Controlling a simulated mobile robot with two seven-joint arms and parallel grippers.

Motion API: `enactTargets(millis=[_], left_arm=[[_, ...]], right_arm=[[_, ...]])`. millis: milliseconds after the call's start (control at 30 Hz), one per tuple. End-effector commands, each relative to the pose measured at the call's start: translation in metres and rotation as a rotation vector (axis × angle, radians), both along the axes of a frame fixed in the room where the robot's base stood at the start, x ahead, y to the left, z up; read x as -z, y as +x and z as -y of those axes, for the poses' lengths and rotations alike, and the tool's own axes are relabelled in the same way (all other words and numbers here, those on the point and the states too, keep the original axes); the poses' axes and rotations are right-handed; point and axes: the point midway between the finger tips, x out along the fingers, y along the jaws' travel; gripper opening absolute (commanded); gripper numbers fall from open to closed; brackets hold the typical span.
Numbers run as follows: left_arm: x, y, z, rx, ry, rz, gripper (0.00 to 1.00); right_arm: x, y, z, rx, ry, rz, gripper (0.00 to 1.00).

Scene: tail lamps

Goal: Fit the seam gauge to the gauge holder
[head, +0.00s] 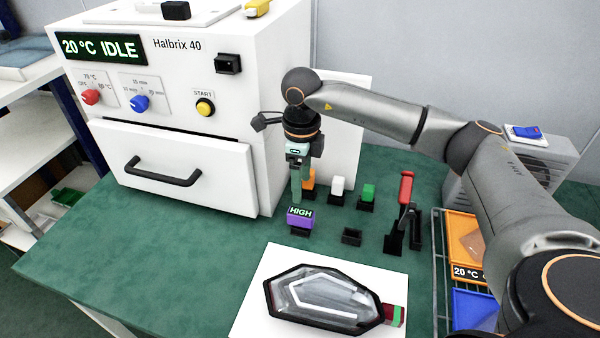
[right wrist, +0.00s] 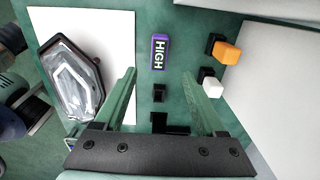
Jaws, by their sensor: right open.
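Neither the seam gauge nor its holder is marked by name. A purple block reading HIGH (head: 300,217) sits upright on a small black stand (head: 299,231); the block also shows in the right wrist view (right wrist: 160,52). To its right is a small empty black holder (head: 351,237), seen too in the right wrist view (right wrist: 159,93). My right gripper (head: 299,194) points down with its green fingers apart, close above and behind the purple block. In the right wrist view the open jaws (right wrist: 160,75) hold nothing.
Orange (head: 309,180), white (head: 337,185) and green (head: 368,192) blocks stand in black holders behind. A red-handled clamp (head: 404,190) is to the right. A lamp (head: 325,299) lies on a white sheet in front. The white machine (head: 185,100) is left; a wire rack (head: 438,260) is right.

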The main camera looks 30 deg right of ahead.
Motion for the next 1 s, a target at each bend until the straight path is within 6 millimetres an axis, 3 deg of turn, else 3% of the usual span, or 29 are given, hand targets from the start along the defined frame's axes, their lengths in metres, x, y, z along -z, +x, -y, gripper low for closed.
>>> enactTargets(millis=[500, 700, 1000], left_arm=[[-0.007, -0.001, 0.000, -0.001, 0.001, -0.003, 0.50], [-0.007, -0.001, 0.000, -0.001, 0.001, -0.003, 0.50], [-0.007, -0.001, -0.001, -0.001, 0.001, -0.002, 0.50]], right_arm=[[0.093, -0.001, -0.001, -0.001, 0.004, -0.002, 0.72], [0.108, -0.001, -0.002, -0.002, 0.005, -0.002, 0.72], [0.110, 0.000, -0.002, -0.002, 0.005, 0.000, 0.72]])
